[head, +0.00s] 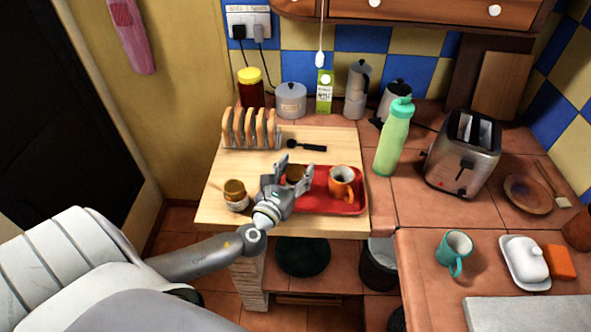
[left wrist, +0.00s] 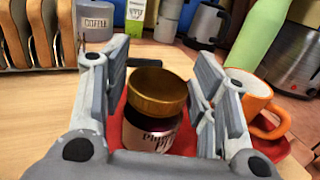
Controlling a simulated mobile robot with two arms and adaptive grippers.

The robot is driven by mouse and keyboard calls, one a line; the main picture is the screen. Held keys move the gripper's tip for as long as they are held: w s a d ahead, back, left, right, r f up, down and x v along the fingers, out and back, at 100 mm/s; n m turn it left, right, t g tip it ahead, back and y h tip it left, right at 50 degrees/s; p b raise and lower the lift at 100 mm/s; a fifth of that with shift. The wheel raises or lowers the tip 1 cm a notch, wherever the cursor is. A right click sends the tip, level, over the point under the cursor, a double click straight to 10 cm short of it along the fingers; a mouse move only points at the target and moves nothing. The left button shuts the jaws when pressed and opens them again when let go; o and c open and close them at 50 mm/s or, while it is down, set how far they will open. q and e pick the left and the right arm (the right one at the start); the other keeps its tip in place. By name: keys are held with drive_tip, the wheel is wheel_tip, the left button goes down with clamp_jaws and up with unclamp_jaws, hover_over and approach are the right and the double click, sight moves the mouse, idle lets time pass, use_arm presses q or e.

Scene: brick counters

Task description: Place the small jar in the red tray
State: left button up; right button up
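The red tray (head: 325,206) lies on the wooden board. A jar with a gold lid and dark body (head: 295,174) is at the tray's left part. In the left wrist view this jar (left wrist: 155,118) stands upright with red tray (left wrist: 116,118) around its base. My left gripper (head: 293,170) is around this jar, with its open fingers (left wrist: 158,72) on either side and visible gaps. My right gripper is not in view.
An orange mug (head: 341,183) stands at the tray's right part, close to the right finger. A toast rack (head: 250,130) and black spoon (head: 306,146) are behind. A green bottle (head: 394,138) and toaster (head: 463,152) stand to the right.

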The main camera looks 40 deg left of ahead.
use_arm(q)
drive_tip(key=shift+o, duration=0.5)
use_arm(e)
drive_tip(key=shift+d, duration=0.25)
use_arm(q)
drive_tip(key=shift+r, duration=0.15)
drive_tip(key=shift+s, duration=0.35)
drive_tip(key=s, duration=0.3)
drive_tip(key=s+d+b, duration=0.1)
drive_tip(key=s, duration=0.2)
drive_tip(key=s+b, duration=0.1)
drive_tip(key=s, duration=0.2)
drive_tip(key=shift+s+d, duration=0.3)
drive_tip(key=shift+s+d+b, duration=0.15)
drive_tip(key=shift+s+b, duration=0.15)
drive_tip(key=shift+s, duration=0.5)
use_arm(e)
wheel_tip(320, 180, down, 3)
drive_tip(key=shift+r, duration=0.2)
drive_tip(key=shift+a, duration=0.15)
